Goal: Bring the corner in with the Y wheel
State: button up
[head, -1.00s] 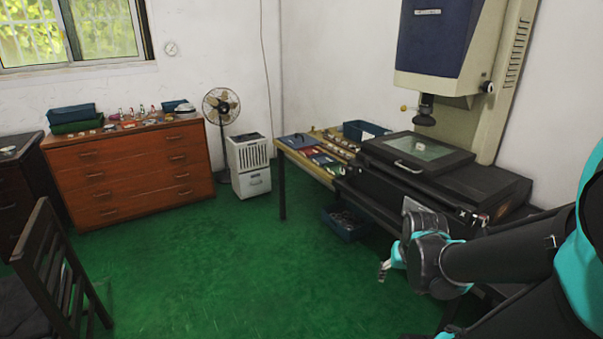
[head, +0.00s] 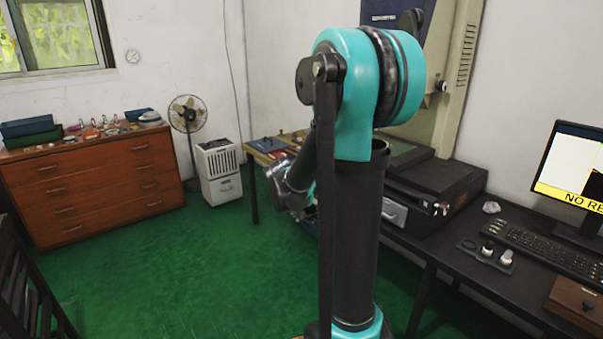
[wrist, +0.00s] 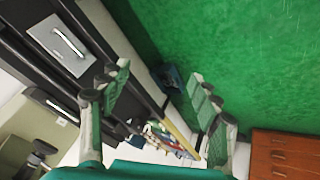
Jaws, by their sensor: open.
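A small dark unit with two silver-topped knobs (head: 488,252) lies on the black bench, left of the keyboard; I cannot read which one is the Y wheel. The monitor (head: 572,172) at the right edge shows a white area, a dark shape and a yellow band reading "NO RE", cut off by the frame. The measuring machine's black stage (head: 440,178) is partly hidden by my arm. My gripper is mostly hidden behind my arm in the head view. In the wrist view my gripper (wrist: 160,90) is open and empty, well away from the knobs.
A keyboard (head: 545,240) and a brown box (head: 575,300) lie on the bench. A wooden drawer cabinet (head: 95,180), a fan (head: 187,115) and a white dehumidifier (head: 218,170) stand at the back. Green floor (head: 190,280) is clear at left.

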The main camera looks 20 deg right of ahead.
jog(key=w+d+m+t+h, duration=0.1)
jog(key=w+d+m+h, duration=0.15)
jog(key=w, duration=1.05)
jog(key=w+d+m+h, duration=0.15)
jog(key=w+h, duration=0.25)
jog(key=w, duration=0.8)
jog(key=w+a+f+m+t+h, duration=0.15)
jog(key=w+f+m+h, duration=0.45)
jog(key=w, duration=0.7)
jog(key=w+d, duration=0.2)
jog(key=d, duration=0.3)
jog(key=w+d+n, duration=0.1)
jog(key=w+d, duration=0.1)
jog(key=d, duration=0.3)
jog(key=w+d+n+y, duration=0.1)
jog(key=w+d, duration=0.1)
jog(key=d, duration=0.3)
jog(key=shift+d+f, duration=0.35)
jog(key=shift+c, duration=0.5)
jog(key=c, duration=1.1)
jog(key=shift+n, duration=1.1)
jog(key=o, duration=1.2)
